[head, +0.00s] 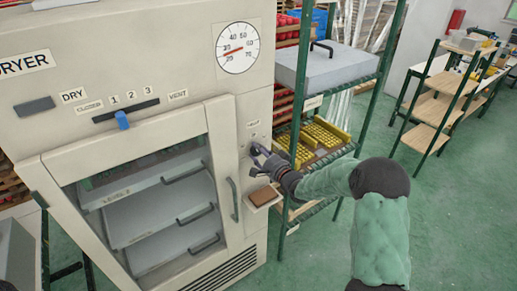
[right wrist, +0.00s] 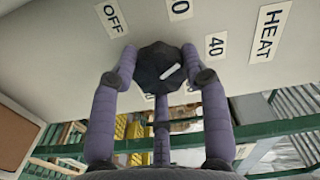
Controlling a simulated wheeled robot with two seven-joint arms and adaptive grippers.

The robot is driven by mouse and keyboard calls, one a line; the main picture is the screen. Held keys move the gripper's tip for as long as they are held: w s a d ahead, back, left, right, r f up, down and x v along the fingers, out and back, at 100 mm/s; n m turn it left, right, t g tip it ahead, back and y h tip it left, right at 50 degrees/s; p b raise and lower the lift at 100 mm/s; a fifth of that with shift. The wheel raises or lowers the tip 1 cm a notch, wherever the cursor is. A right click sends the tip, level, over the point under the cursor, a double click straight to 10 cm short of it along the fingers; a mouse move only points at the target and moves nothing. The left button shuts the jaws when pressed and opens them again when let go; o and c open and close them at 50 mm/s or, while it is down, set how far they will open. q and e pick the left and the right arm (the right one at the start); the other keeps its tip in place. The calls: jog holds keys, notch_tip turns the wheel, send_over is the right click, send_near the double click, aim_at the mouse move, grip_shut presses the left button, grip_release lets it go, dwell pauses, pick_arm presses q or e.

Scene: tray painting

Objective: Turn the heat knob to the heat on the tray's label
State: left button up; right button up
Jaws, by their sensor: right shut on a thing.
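The heat knob (right wrist: 150,62) is a dark, faceted knob with a white pointer mark, on the dryer's (head: 120,60) pale front panel. In the right wrist view the pointer slants up and right, roughly toward the 40 label (right wrist: 215,46). The OFF label (right wrist: 112,18) and HEAT label (right wrist: 270,32) are also on the panel. My right gripper (head: 258,158) is shut on the knob, with its fingers at either side; it also shows in the right wrist view (right wrist: 158,70). In the head view the gripper largely hides the knob. Tray label writing is unreadable. My left gripper is out of view.
The dryer has a glass door with a handle (head: 233,199), a blue slider (head: 122,120) and a round dial (head: 238,47). A green rack (head: 385,55) with yellow crates (head: 325,133) stands close at the right. Green floor is open farther right.

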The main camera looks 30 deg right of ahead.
jog(key=shift+d+r+m+p, duration=0.15)
jog(key=shift+m+p, duration=0.35)
jog(key=shift+m, duration=0.55)
jog(key=shift+d+r+m+p, duration=0.15)
jog(key=shift+m+p, duration=0.3)
jog(key=shift+m, duration=0.55)
jog(key=shift+d+r+m+p, duration=0.15)
jog(key=shift+m+p, duration=0.35)
jog(key=shift+m, duration=0.55)
jog(key=shift+f, duration=0.1)
jog(key=o, duration=0.9)
jog(key=shift+o, duration=1.2)
jog(key=shift+w+d+f, duration=0.1)
jog(key=shift+f, duration=0.2)
jog(key=shift+a+f, duration=0.1)
jog(key=shift+a, duration=0.1)
